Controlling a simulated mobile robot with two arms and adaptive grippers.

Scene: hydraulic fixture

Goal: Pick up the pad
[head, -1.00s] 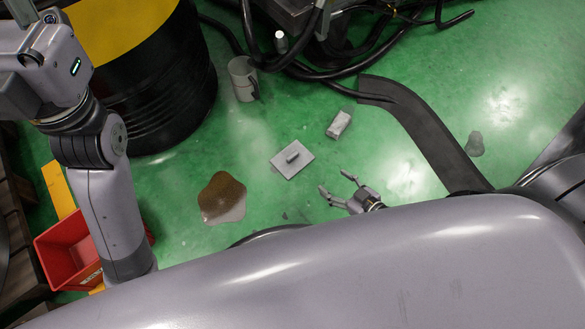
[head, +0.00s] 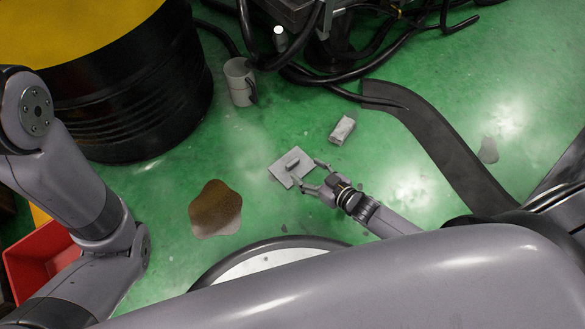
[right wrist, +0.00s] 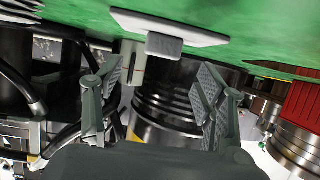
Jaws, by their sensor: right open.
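The pad (head: 279,173) is a flat light-grey plate with a small grey block-like handle on top, lying on the green floor in the middle of the head view. The pad also shows at the top of the right wrist view (right wrist: 205,37), with its handle between and beyond the fingers. My right gripper (head: 309,174) is open and empty, at the right edge of the pad with its fingers pointing towards the handle. It also shows open in the right wrist view (right wrist: 160,78). I cannot tell whether it touches the pad. My left arm is at the left; its gripper is out of view.
A brown stain (head: 215,209) lies left of the pad. A grey block (head: 342,130), a grey mug (head: 239,84) and black hoses (head: 330,77) are behind. A black strip (head: 435,140) lies right, a large drum (head: 140,110) and red bin (head: 35,262) left.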

